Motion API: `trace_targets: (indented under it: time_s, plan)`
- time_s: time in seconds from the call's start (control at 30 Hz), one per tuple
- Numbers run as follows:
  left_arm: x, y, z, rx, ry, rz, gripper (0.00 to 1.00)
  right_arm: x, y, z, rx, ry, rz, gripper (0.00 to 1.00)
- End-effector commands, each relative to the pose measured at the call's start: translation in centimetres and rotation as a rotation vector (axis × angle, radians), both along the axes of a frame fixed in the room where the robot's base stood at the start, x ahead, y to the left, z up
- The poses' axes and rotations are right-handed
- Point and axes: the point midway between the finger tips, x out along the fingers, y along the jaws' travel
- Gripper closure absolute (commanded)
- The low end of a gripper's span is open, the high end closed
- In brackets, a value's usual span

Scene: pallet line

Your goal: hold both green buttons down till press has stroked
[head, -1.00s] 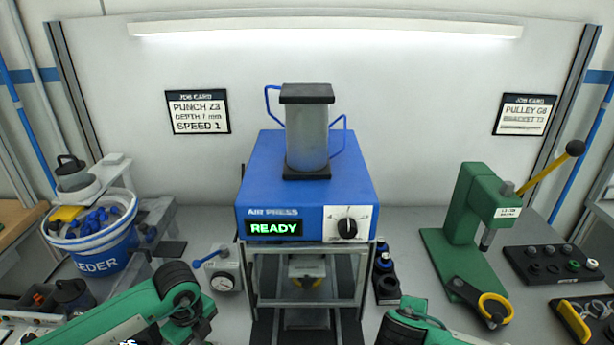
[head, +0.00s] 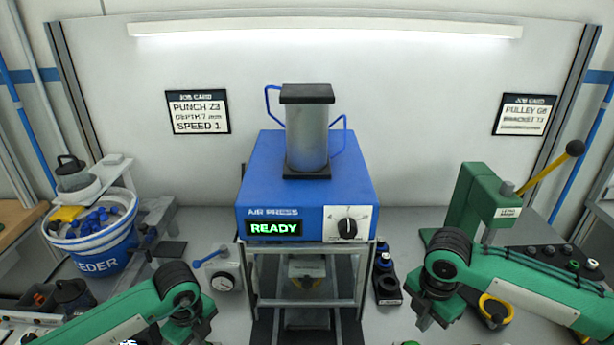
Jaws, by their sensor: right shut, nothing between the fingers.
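The blue air press (head: 262,185) stands in the middle with a grey cylinder (head: 307,135) on top. Its lit display (head: 274,228) reads READY. Below it is an open frame (head: 362,285) with the press tooling inside. My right gripper (head: 428,318) points down to the right of the frame, shut and empty. My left gripper (head: 195,333) is low at the left, its fingers mostly hidden at the bottom edge. A small green shape (head: 410,343) shows at the bottom edge left of my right gripper; I cannot tell if it is a button. No other green button is clearly visible.
A green hand press (head: 480,200) with a yellow lever is at the right, partly behind my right arm. Dark bottles (head: 386,283) stand beside the frame.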

Motion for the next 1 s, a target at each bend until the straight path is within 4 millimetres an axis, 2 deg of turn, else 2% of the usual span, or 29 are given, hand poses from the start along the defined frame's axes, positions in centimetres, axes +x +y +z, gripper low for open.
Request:
trace_targets:
  time_s: [0.17,0.6,1.0]
  plan:
    - [0.0,0.0,0.0,0.0,0.001,0.0,1.0,-0.1,0.0,-1.0,0.008,0.01,0.008,1.0]
    - [0.0,0.0,0.0,0.0,0.001,0.0,1.0,-0.1,0.1,-5.7,0.008,0.009,0.007,1.0]
    - [0.0,0.0,0.0,0.0,0.001,0.0,1.0,-0.1,0.0,-6.3,0.007,0.006,0.007,1.0]
